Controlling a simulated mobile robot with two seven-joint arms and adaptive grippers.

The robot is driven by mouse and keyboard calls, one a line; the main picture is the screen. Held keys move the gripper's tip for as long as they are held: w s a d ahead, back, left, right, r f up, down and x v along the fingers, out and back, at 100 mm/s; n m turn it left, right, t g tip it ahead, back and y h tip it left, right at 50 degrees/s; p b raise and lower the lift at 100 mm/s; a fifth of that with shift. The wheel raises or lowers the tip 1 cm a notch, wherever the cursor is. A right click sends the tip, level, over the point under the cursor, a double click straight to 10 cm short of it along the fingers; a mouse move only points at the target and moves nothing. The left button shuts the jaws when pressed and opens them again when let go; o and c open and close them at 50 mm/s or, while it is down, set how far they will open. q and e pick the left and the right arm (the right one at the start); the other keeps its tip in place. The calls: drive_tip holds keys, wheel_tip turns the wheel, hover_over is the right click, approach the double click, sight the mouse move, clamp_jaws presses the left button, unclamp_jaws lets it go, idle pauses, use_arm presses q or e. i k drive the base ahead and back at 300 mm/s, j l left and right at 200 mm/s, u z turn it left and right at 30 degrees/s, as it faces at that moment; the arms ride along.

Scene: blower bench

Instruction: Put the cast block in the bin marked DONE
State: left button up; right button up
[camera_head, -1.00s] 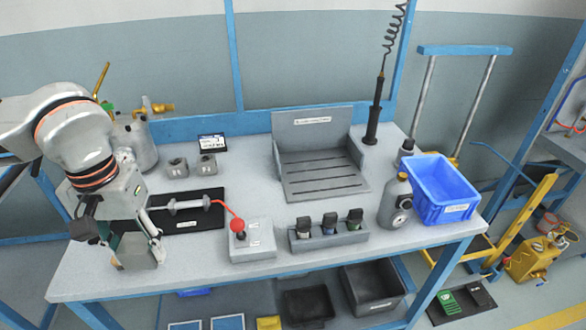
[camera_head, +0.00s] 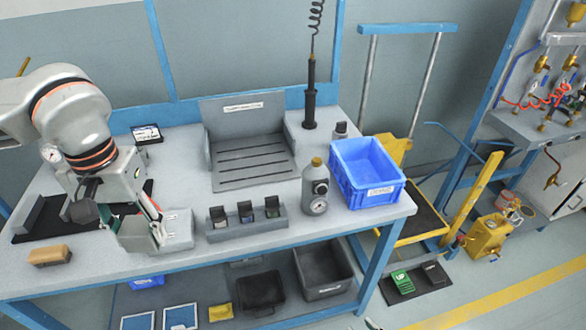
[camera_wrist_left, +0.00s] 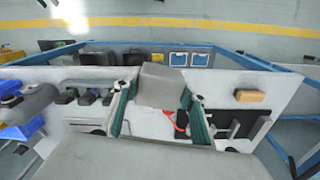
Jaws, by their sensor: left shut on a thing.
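In the left wrist view the block (camera_wrist_left: 160,84) sits between the two fingers of the gripper (camera_wrist_left: 160,100). The fingers partly hide it in the head view. A blue bin (camera_head: 383,194) with a white front label stands at the bench's right end, well to the right of the gripper. Its label is too blurred to read surely. My right gripper is not in view.
A grey bottle (camera_head: 315,192) and a holder with several small items (camera_head: 247,222) stand between gripper and bin. A grey slotted fixture (camera_head: 250,172) stands behind. A tan block (camera_head: 50,256) lies at the front left. A black mat (camera_head: 32,225) lies at left.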

sight(361, 181)
drive_tip(key=l, duration=0.4)
drive_tip(key=i+l+z, duration=0.1)
drive_tip(key=l, duration=0.3)
drive_tip(key=i+l, duration=0.1)
drive_tip(key=l, duration=0.3)
drive_tip(key=i+l+z, duration=0.1)
drive_tip(key=l, duration=0.3)
drive_tip(key=i, duration=0.4)
